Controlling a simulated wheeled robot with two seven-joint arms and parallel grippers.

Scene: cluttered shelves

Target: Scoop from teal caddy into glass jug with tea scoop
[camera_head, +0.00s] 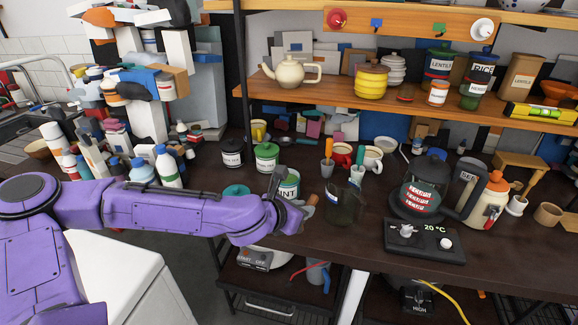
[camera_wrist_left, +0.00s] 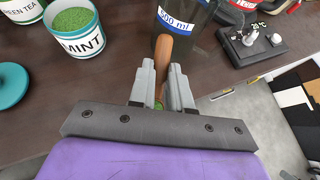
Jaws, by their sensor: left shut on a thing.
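The mint caddy (camera_head: 289,188) is white with a teal rim and a "MINT" label. It stands open on the counter, and the left wrist view shows green leaves in it (camera_wrist_left: 75,35). Its teal lid (camera_head: 236,190) lies left of it; it also shows in the wrist view (camera_wrist_left: 10,84). The glass jug (camera_head: 343,207) stands right of the caddy; its "500 ml" label (camera_wrist_left: 181,24) shows in the wrist view. My left gripper (camera_wrist_left: 166,85) is shut on the tea scoop's wooden handle (camera_wrist_left: 162,58), between caddy and jug. The scoop's bowl is largely hidden; a little green shows by the fingers.
A green-lidded caddy (camera_head: 266,157) and mugs (camera_head: 372,160) stand behind. A shelf (camera_head: 300,92) overhangs the back. The counter's front edge is near.

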